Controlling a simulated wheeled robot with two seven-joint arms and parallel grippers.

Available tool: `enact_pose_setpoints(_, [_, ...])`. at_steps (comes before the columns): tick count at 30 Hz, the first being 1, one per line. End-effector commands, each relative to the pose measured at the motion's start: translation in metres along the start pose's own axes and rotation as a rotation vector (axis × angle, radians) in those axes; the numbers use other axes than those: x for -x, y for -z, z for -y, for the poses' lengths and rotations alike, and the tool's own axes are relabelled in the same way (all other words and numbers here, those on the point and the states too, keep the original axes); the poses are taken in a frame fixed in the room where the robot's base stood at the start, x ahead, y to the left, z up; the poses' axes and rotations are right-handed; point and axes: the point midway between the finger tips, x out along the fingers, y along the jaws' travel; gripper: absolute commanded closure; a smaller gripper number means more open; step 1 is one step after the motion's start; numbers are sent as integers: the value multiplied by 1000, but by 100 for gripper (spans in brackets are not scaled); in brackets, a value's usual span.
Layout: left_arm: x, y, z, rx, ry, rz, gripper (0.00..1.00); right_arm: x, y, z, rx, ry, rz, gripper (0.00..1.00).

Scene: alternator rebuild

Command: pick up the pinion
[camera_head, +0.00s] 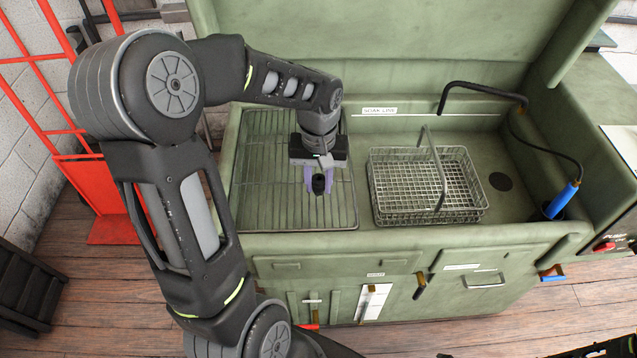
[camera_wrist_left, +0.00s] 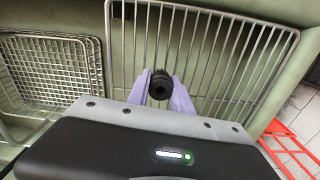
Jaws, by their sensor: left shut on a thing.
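The pinion (camera_head: 319,184) is a small dark, ribbed cylinder with a hole in its end. My left gripper (camera_head: 319,179) has pale purple fingers shut on it, one on each side. In the left wrist view the pinion (camera_wrist_left: 160,85) sits between the fingertips of the gripper (camera_wrist_left: 160,90), its hole facing the camera. It is over the wire rack (camera_head: 260,190) on the left of the green wash station. I cannot tell whether it touches the rack. My right gripper is not in view.
A wire basket (camera_head: 385,185) with a raised handle stands right of the rack in the green sink (camera_head: 500,140). A black hose with a blue-handled brush (camera_head: 562,200) is at the right. A red hand truck (camera_head: 85,185) stands at the left.

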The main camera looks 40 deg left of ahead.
Motion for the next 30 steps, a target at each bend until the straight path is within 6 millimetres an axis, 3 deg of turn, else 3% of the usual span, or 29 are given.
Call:
enact_pose_setpoints(16, [9,1,0,0,-1,-3,100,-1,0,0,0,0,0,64])
enact_pose_setpoints(30, [90,1,0,0,-1,-4,100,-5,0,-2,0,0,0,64])
